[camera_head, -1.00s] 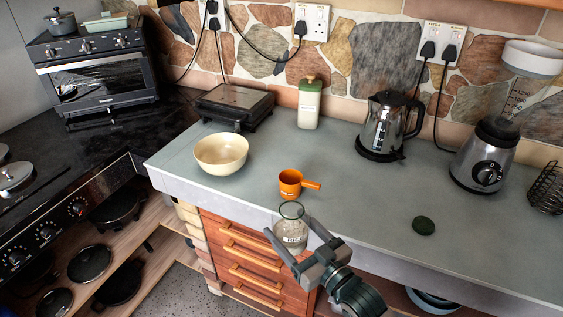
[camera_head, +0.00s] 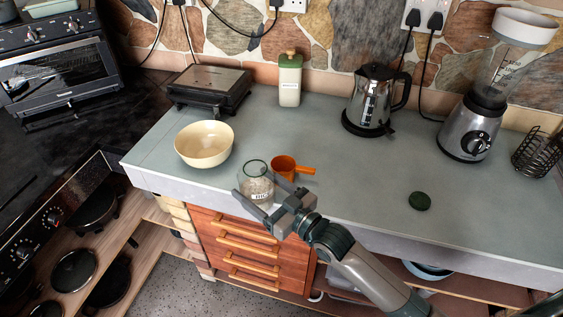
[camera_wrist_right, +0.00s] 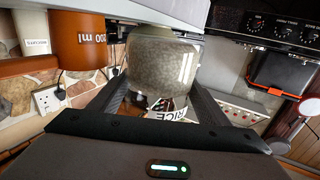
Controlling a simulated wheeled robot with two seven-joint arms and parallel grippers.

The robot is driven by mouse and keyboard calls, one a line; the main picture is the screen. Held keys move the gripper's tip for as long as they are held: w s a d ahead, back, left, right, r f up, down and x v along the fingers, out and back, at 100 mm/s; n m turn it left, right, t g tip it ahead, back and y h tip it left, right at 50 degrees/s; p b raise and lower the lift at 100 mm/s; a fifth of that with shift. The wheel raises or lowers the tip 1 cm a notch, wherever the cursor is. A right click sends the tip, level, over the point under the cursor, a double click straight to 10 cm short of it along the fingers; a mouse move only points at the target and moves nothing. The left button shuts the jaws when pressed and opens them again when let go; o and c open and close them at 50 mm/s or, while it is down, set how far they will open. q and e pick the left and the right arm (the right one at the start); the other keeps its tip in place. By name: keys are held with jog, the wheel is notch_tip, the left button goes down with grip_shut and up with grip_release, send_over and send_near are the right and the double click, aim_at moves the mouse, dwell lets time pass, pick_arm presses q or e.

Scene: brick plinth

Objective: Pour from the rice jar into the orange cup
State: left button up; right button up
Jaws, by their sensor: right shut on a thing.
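The rice jar (camera_head: 257,186) is clear glass with a green rim and a white label, and rice shows through its side. My right gripper (camera_head: 256,194) is shut on it and holds it in the air by the counter's front edge. The jar looks close to upright, with its mouth up. The orange cup (camera_head: 284,167) stands on the counter just right of the jar, its handle pointing right. My left gripper is out of view.
A cream bowl (camera_head: 204,146) stands left of the jar. A dark green lid (camera_head: 420,201) lies on the counter (camera_head: 350,185) to the right. A green-lidded container (camera_head: 290,82), a kettle (camera_head: 370,100) and a blender (camera_head: 474,125) stand behind.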

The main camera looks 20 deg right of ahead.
aim_at(252, 166)
jog(key=shift+r, duration=0.25)
jog(key=shift+d+r+m+p, duration=0.15)
jog(key=shift+r+m+p, duration=0.25)
jog(key=shift+m, duration=0.7)
jog(key=shift+w+d+r+m, duration=0.2)
jog(key=shift+w+m, duration=0.05)
jog(key=shift+m, duration=0.65)
jog(key=shift+w+d+r+m+g, duration=0.1)
jog(key=shift+w+d+m+g, duration=0.15)
jog(key=shift+m, duration=0.35)
jog(key=shift+w+d+r+m+p, duration=0.1)
jog(key=shift+d+r+m+p, duration=0.05)
jog(key=shift+r+m+p, duration=0.3)
jog(key=shift+w+d+r+m+p, duration=0.1)
jog(key=shift+r+m+p, duration=0.25)
jog(key=shift+r+m, duration=0.15)
jog(key=shift+s+f+m+g+b, duration=0.2)
jog(key=shift+f+m+b, duration=0.25)
jog(key=shift+f+b, duration=0.3)
jog(key=shift+w+a, duration=0.1)
jog(key=shift+w, duration=0.05)
jog(key=shift+f+m, duration=0.25)
jog(key=shift+m, duration=0.05)
jog(key=shift+s+a+f+m+g, duration=0.15)
jog(key=shift+s+m+g, duration=0.1)
jog(key=shift+m, duration=0.55)
